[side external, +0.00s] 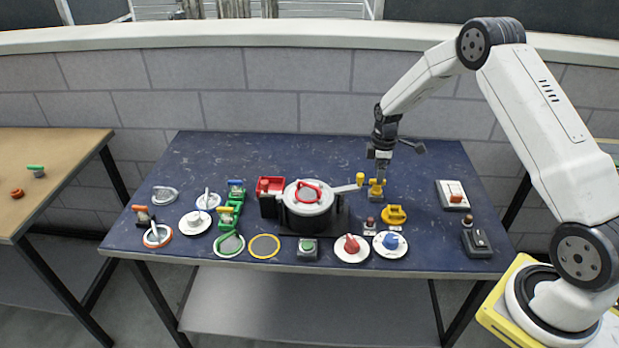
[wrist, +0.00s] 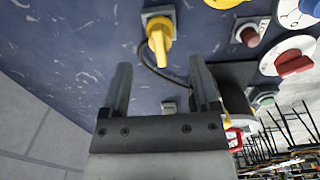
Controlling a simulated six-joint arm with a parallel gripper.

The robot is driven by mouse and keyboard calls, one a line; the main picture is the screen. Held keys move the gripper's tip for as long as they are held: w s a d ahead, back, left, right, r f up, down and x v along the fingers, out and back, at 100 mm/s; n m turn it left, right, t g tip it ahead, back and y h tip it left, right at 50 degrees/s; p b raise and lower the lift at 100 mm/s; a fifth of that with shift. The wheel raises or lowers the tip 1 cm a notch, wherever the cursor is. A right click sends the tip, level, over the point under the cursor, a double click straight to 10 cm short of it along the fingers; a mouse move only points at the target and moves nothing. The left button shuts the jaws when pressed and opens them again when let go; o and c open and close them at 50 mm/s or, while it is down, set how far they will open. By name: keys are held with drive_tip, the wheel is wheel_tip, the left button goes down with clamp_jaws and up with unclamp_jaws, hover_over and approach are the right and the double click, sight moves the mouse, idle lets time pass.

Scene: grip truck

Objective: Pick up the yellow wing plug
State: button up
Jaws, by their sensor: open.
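The yellow wing plug (side external: 376,189) stands upright on the dark blue table, right of the pot. In the wrist view the yellow wing plug (wrist: 159,42) sits on a small grey base, with a dark cable curving beside it. My gripper (side external: 379,168) is directly above it, pointing down, with its lower end very near the plug's top. In the wrist view my gripper (wrist: 160,72) is open, its two fingers apart and nothing held between them. The plug shows just beyond the fingertips, roughly centred between them.
A grey pot (side external: 306,205) with a red handle stands to the left. A yellow round piece (side external: 394,215), a red knob (side external: 352,245) and a blue knob (side external: 390,241) lie nearer the front edge. A switch box (side external: 453,194) is to the right. The back of the table is mostly clear.

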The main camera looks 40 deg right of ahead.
sight(377, 189)
drive_tip(key=shift+f, duration=2.1)
clamp_jaws()
